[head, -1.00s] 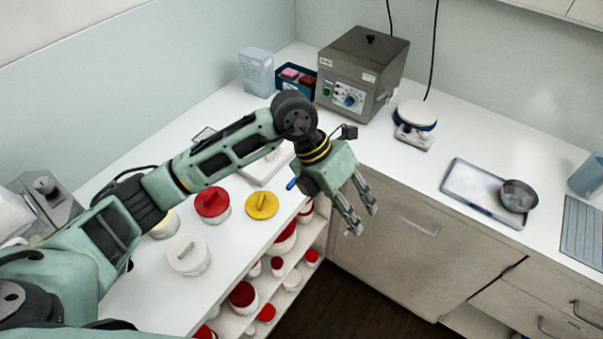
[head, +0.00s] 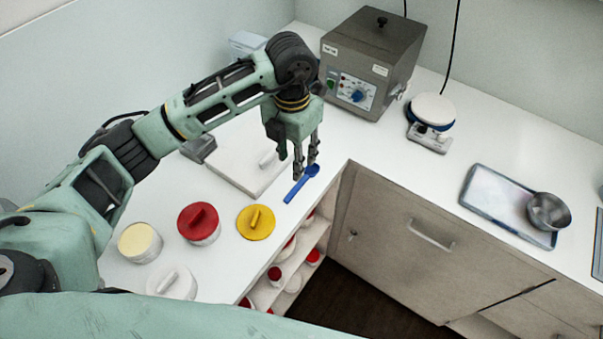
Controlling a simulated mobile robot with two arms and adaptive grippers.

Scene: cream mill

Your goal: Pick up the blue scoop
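The blue scoop (head: 293,190) lies on the white counter near its front edge, to the right of the white board. Its bowl end points to the upper right, toward my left gripper. My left gripper (head: 305,174) points down right over the bowl end, with its two fingers a little apart. I cannot tell whether the fingertips touch the scoop. My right gripper is not in view.
A white slab with a handle (head: 236,172) lies left of the scoop. Open shelves lie below the counter edge.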

